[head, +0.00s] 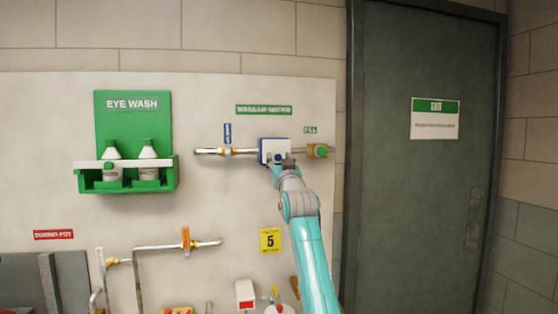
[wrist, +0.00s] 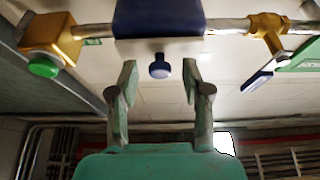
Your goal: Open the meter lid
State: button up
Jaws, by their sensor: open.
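The meter (head: 264,146) is a small white-and-blue box set in the horizontal pipe under the make-up meter sign. In the wrist view its dark blue lid (wrist: 158,20) fills the top middle, and a round blue knob (wrist: 160,68) juts from it. My gripper (wrist: 159,80) is open, one finger on each side of the knob in the picture, with no contact visible. I cannot tell how deep the knob lies between the fingertips. In the head view my gripper (head: 281,165) is right in front of the meter and hides part of it. The lid looks shut.
A brass valve with a green knob (head: 321,152) sits right of the meter; a brass valve with a blue handle (head: 227,134) is left. The eye wash station (head: 126,150) hangs further left. Lower pipes carry an orange handle (head: 186,238). A grey door (head: 425,190) stands right.

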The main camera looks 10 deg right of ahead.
jog(key=shift+w, duration=0.25)
grip_shut()
jog(key=shift+s+r, duration=0.1)
jog(key=shift+r, duration=0.05)
